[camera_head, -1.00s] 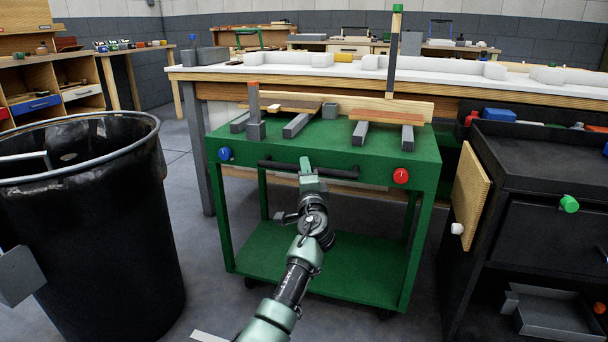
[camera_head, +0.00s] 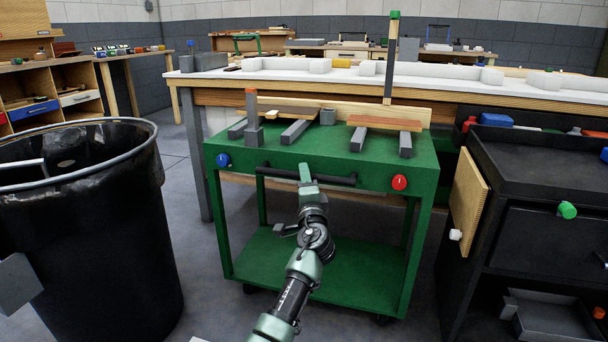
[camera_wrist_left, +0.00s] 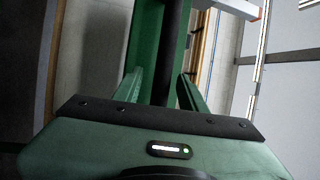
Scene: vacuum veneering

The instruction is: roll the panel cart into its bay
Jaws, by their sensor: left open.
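The green panel cart (camera_head: 330,262) stands in front of the long white-topped table. It has a top deck, a lower shelf, a blue knob (camera_head: 223,160) and a red knob (camera_head: 399,182). Its black handle bar (camera_head: 262,170) runs across the front. My left gripper (camera_head: 306,172) is at the middle of this bar. In the left wrist view the bar passes between the two fingers (camera_wrist_left: 160,88), which stand apart on either side of it. My right gripper is not in view. I cannot make out a marked bay.
A black bin (camera_head: 95,235) stands close on the left of the cart. A black cabinet (camera_head: 535,180) with an open wooden door (camera_head: 468,205) stands close on the right. The long table (camera_head: 215,80) is behind. Wood boards and grey bars lie on the cart top.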

